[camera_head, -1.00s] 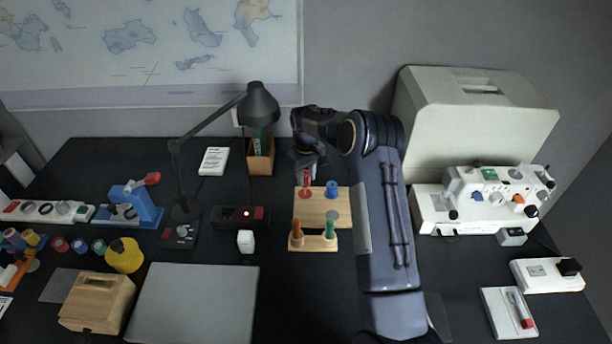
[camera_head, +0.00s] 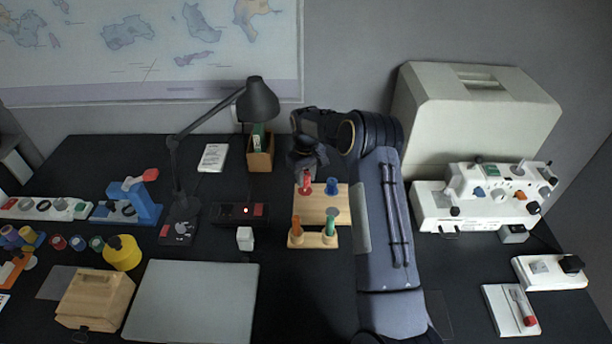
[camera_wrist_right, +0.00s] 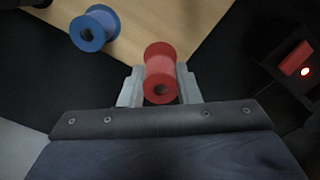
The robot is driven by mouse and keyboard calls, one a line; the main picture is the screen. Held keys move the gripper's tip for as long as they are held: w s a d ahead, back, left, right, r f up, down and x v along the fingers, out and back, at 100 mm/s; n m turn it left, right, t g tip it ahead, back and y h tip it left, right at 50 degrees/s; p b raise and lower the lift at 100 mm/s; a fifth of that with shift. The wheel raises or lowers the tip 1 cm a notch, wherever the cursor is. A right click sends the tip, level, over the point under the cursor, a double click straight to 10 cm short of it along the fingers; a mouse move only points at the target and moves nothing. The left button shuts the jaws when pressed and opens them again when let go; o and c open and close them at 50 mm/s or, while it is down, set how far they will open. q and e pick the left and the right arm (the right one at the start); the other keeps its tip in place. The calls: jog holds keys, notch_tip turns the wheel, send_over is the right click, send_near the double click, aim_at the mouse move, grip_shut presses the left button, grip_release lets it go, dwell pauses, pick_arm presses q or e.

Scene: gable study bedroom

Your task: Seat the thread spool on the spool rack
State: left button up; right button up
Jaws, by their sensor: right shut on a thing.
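The red thread spool (camera_head: 305,184) is between the fingers of my right gripper (camera_head: 306,172), at the back left of the wooden spool rack (camera_head: 311,208). The right wrist view shows the red spool (camera_wrist_right: 160,72) with one finger of the gripper (camera_wrist_right: 159,84) on each side, shut on it. I cannot tell whether its lower end touches the rack. A blue spool (camera_head: 332,187) stands on the rack to its right; it also shows in the wrist view (camera_wrist_right: 95,28). My left gripper is not in view.
An orange spool (camera_head: 297,226) and a green spool (camera_head: 330,226) stand at the rack's front. A desk lamp (camera_head: 258,100) and pencil box (camera_head: 260,157) are behind left. A black device with a red light (camera_head: 240,212) lies left. A sewing machine (camera_head: 490,190) stands right.

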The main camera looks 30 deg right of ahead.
jog(key=shift+f+b, duration=0.9)
jog(key=shift+f, duration=0.5)
jog(key=o, duration=1)
notch_tip(320, 180, up, 8)
jog(key=shift+f+b, duration=0.1)
jog(key=shift+b, duration=0.25)
